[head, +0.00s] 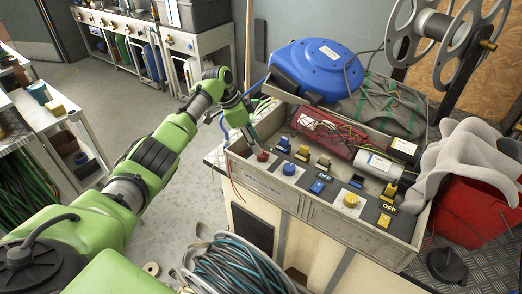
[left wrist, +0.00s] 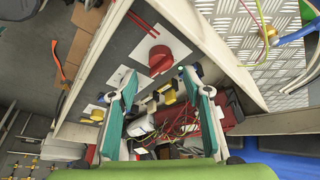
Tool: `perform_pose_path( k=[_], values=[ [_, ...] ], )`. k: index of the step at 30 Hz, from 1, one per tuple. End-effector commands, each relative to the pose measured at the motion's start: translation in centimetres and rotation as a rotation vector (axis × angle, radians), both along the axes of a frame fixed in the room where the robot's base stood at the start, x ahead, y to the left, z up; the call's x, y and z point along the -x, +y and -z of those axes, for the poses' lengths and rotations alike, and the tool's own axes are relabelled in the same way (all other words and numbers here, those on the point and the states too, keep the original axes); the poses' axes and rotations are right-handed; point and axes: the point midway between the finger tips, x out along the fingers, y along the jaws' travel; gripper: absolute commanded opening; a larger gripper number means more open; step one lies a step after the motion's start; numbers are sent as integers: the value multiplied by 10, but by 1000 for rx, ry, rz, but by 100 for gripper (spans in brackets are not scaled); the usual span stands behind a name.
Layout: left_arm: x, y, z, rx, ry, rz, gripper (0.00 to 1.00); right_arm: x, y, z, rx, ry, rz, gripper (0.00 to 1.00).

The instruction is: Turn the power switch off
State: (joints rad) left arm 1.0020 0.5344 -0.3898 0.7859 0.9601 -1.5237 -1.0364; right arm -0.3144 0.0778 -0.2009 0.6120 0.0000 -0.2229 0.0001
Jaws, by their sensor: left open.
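My left gripper (head: 246,125) is above the panel's left end, close to the red knob. In the left wrist view its teal fingers (left wrist: 160,78) are apart and empty, with the red knob (left wrist: 160,60) just beyond the tips. My right gripper is out of view.
A blue hose reel (head: 318,62), a red tool with wires (head: 325,133) and a white-and-grey cylinder (head: 372,163) lie behind the panel. A red bin (head: 475,212) with grey cloth stands at right. A coiled hose (head: 235,268) lies in front. The floor at left is partly clear.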

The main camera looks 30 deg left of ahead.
Motion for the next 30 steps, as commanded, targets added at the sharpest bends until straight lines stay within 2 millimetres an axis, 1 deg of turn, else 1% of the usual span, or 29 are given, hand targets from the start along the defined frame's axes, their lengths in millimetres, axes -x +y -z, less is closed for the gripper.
perform_pose_path(
  k=[1, 3, 6, 9, 14, 22, 23, 24, 26, 27, 30],
  values=[
    [-2, -5, 11, 1, 4, 2, 45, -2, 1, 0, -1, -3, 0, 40],
    [-5, -8, 23, 1, 3, -1, 45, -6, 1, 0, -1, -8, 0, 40],
    [-9, -13, 37, 1, 1, -1, 45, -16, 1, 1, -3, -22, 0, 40],
    [-11, -15, 46, 0, 2, -1, 45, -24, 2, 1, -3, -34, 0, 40],
    [-13, -17, 52, -1, 0, 1, 45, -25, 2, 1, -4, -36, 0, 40],
    [-13, -17, 53, -2, 0, 1, 45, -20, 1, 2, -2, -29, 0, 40],
    [-13, -17, 53, -2, 0, 1, 37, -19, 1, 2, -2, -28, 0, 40],
    [-13, -17, 53, -2, 0, 1, 27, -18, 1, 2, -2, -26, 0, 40],
    [-13, -17, 53, -2, 0, 1, 11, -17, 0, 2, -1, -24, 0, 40],
    [-13, -17, 53, -1, 0, 1, 8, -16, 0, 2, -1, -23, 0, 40],
    [-13, -17, 53, -1, 1, 0, 8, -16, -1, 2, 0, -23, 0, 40]
  ],
)
